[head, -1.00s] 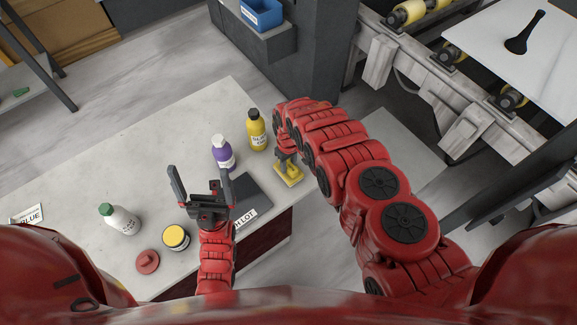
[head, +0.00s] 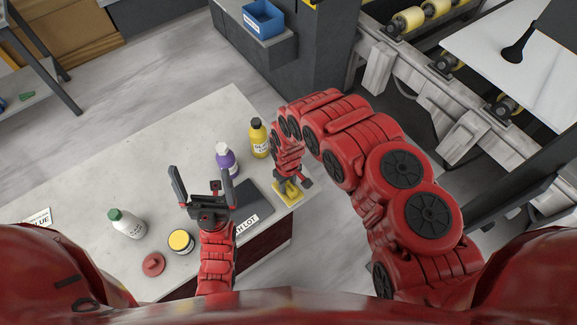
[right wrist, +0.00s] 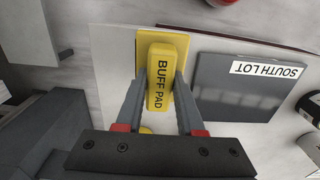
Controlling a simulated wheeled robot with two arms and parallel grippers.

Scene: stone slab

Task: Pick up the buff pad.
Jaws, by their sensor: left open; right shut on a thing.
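The buff pad (right wrist: 166,52) is a yellow block with its name in dark letters. In the right wrist view it lies between the two fingers of my right gripper (right wrist: 163,90), which is shut on it. A flat yellow patch (right wrist: 143,30) shows beneath and beside it. In the head view my right gripper (head: 285,182) points down at the counter's right corner, and the pad is partly hidden there over the yellow patch (head: 291,198). I cannot tell whether the pad is clear of the surface. My left gripper (head: 202,177) is open and empty above the counter.
A dark "SOUTH LOT" panel (right wrist: 237,92) lies beside the pad. Purple (head: 226,158) and yellow (head: 259,140) bottles stand behind it. A white bottle (head: 128,225), yellow-lidded jar (head: 181,241) and red disc (head: 153,264) are at left. The counter's (head: 150,150) back middle is clear.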

